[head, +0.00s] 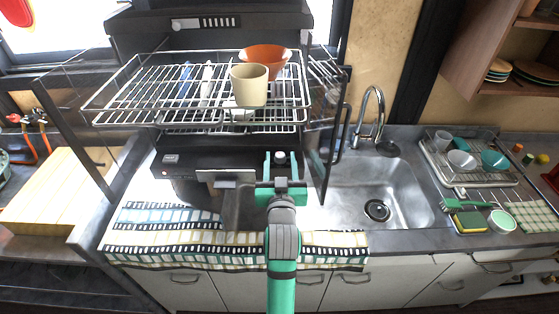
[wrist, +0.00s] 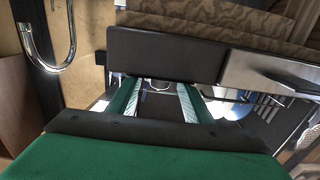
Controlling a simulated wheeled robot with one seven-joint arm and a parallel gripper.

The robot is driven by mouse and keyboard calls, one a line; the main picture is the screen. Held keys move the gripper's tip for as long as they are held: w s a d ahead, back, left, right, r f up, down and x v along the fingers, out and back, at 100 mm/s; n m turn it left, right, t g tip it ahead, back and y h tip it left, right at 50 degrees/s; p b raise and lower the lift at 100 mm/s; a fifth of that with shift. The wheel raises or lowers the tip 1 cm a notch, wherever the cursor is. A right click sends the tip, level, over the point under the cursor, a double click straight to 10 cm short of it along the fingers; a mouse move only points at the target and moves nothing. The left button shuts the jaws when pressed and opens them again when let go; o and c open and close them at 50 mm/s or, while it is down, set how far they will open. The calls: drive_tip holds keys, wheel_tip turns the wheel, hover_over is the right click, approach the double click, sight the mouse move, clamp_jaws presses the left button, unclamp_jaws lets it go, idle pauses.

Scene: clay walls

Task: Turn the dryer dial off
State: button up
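The dryer is a dark unit with a black lower front (head: 180,163) bearing a small orange light. A small round pale-topped knob, probably the dial (head: 280,157), shows at the right end of this front in the head view. My gripper (head: 280,163) is at that end, its two green fingers apart on either side of the knob. Whether they touch it I cannot tell. In the wrist view, my gripper (wrist: 158,98) is open, with a gap between the fingers. A dark panel (wrist: 165,55) crosses their tips there, and the dial is not clearly visible.
The dryer's clear doors stand open, and its wire rack (head: 135,105) holds an orange bowl (head: 264,58) and a beige cup (head: 249,85). The right door (head: 335,150) stands close beside my gripper. A sink (head: 365,190) with a faucet (head: 372,118) lies to the right.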

drive_tip(key=shift+r, duration=0.1)
drive_tip(key=s, duration=1)
drive_tip(key=shift+s, duration=0.3)
